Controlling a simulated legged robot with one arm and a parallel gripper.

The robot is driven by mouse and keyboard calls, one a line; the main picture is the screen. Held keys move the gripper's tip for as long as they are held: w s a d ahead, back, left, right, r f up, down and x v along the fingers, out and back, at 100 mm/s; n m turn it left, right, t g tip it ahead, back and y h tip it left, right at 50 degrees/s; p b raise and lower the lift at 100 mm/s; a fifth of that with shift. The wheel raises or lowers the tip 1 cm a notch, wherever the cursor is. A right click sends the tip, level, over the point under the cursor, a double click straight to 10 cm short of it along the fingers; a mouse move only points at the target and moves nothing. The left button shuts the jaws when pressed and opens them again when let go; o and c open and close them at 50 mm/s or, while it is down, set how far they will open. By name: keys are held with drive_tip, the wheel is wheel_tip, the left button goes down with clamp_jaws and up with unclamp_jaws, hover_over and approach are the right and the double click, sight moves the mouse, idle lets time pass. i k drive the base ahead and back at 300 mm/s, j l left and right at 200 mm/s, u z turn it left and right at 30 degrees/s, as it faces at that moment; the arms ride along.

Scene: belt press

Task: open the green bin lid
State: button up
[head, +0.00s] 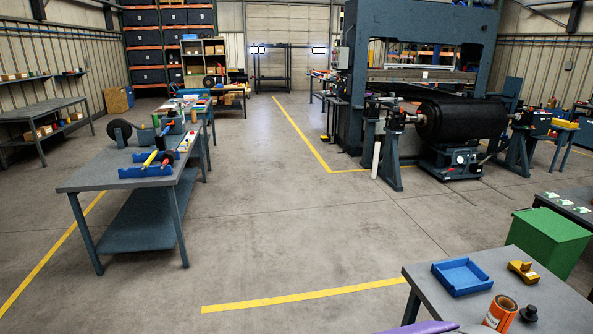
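The green bin (548,247) stands at the right edge, behind the grey table at the lower right. Its flat green lid (552,226) lies level across the top and looks closed. The bin's lower part is hidden by the table. My gripper is not in view.
The near grey table (440,282) holds a blue tray (462,276), a yellow tool (523,271), an orange roll (500,313) and a black knob-like part (528,313). A dark table (573,205) stands behind the bin. The middle floor (270,220) is clear.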

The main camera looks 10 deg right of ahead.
sight(558, 229)
drive_tip(key=i, duration=1.8)
drive_tip(key=i+z, duration=0.25)
drive_tip(key=i, duration=0.35)
drive_tip(key=i+z, duration=0.25)
drive_tip(key=i, duration=0.4)
drive_tip(key=i+j+z, duration=0.25)
drive_tip(key=i, duration=0.35)
drive_tip(key=i+l+z, duration=0.1)
drive_tip(key=i+z, duration=0.65)
drive_tip(key=i+j+z, duration=0.25)
drive_tip(key=i+z, duration=0.15)
drive_tip(key=i, duration=0.15)
drive_tip(key=i+j+z, duration=0.5)
drive_tip(key=i+z, duration=0.25)
drive_tip(key=i+j+z, duration=0.25)
drive_tip(key=z, duration=0.2)
drive_tip(key=i+j+z, duration=0.4)
drive_tip(key=i+l, duration=0.15)
drive_tip(key=i, duration=0.45)
drive_tip(key=i+l, duration=0.15)
drive_tip(key=i, duration=0.4)
drive_tip(key=i+l, duration=0.15)
drive_tip(key=i, duration=0.45)
drive_tip(key=i+l, duration=0.1)
drive_tip(key=i, duration=0.45)
